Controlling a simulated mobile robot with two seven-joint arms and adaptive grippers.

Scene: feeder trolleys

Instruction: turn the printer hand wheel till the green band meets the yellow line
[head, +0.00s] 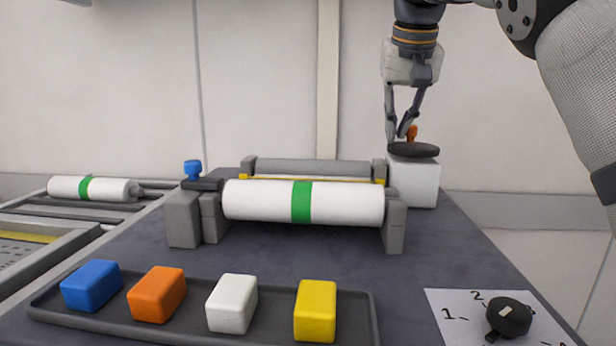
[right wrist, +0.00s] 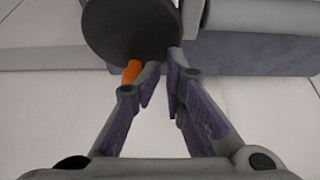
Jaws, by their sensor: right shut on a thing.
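The printer's hand wheel (head: 413,150) is a dark disc with an upright orange handle, on a white box (head: 413,182) right of the rollers. My right gripper (head: 398,136) reaches down to it from above, its fingers shut at the wheel beside the orange handle (right wrist: 131,72). The wheel's dark disc also shows in the right wrist view (right wrist: 130,30). The white roller (head: 260,201) lies across the grey stand with a green band (head: 301,202) near its middle. A thin yellow line (head: 285,178) runs just behind the roller's top edge. My left gripper is out of view.
A dark tray (head: 355,305) in front holds blue, orange, white and yellow blocks. A dial (head: 509,316) on a numbered card lies front right. A blue knob (head: 193,169) stands left of the roller. Another banded roller (head: 110,189) rests on a rack at left.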

